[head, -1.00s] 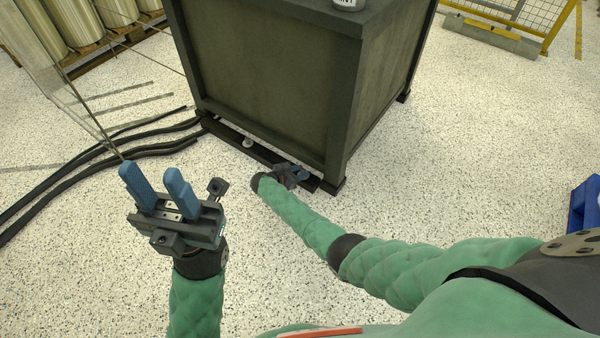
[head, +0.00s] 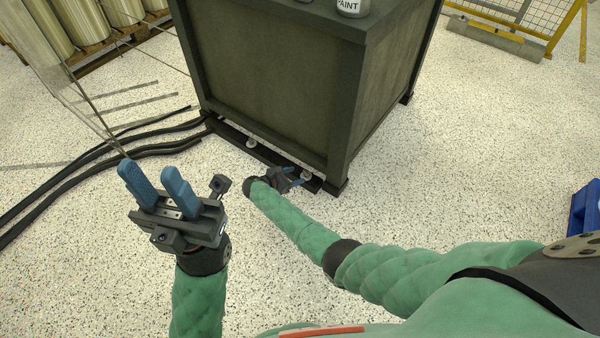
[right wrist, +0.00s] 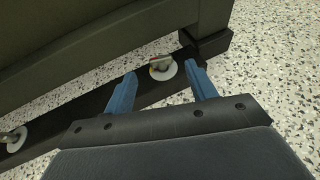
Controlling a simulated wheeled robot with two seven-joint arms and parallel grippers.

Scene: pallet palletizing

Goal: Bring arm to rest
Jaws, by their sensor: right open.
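My right arm (head: 300,227) reaches from the right toward the base of a dark crate. My right gripper (head: 292,180) is open beside the dark bar (head: 232,134) along the crate's lower edge. In the right wrist view its two blue fingers (right wrist: 160,92) are apart, and a small round white fitting (right wrist: 162,67) on the bar lies just beyond and between them. The fingers do not visibly hold anything. My left gripper (head: 150,178) is raised at the left with its blue fingers pointing up, apart and empty.
The large dark crate (head: 270,75) fills the top middle, with a paint can (head: 352,7) on top. Black hoses (head: 90,160) lie on the floor at left. A yellow barrier (head: 560,30) stands top right; a blue object (head: 585,208) is at the right edge. Speckled floor is clear at right.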

